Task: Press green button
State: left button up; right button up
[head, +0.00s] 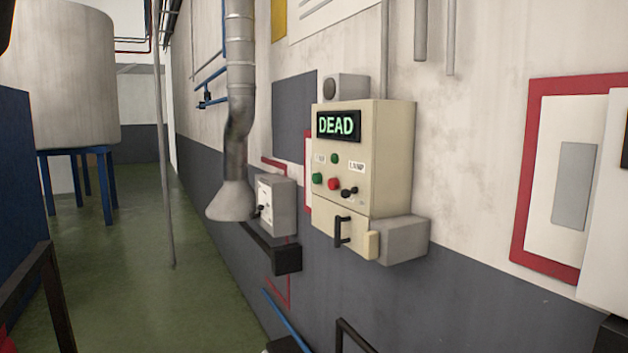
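A beige control box (363,150) is mounted on the wall right of the picture's middle, in the head view. Its display (338,125) reads "DEAD" in green letters. A round green button (318,178) sits at the left of the panel, with a red button (334,184) just right of it. A black lever switch (349,192) is right of the red button. A smaller green round part (334,158) sits above them; I cannot tell if it is a lamp or a button. Nothing covers the panel. I see neither of my grippers.
A black handle (342,231) sticks out below the panel. A smaller grey box (277,205) and a wide pipe (238,110) are to its left. A thin pole (163,150) stands further left. Dark rails are at the bottom. Green floor (130,260) is open at left, before a tank (65,75).

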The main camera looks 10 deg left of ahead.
aim_at(317, 178)
jog(key=u, duration=0.05)
jog(key=k, duration=1)
jog(key=z, duration=0.3)
jog(key=i, duration=0.15)
jog(key=u, duration=2.1)
jog(key=i, duration=2.45)
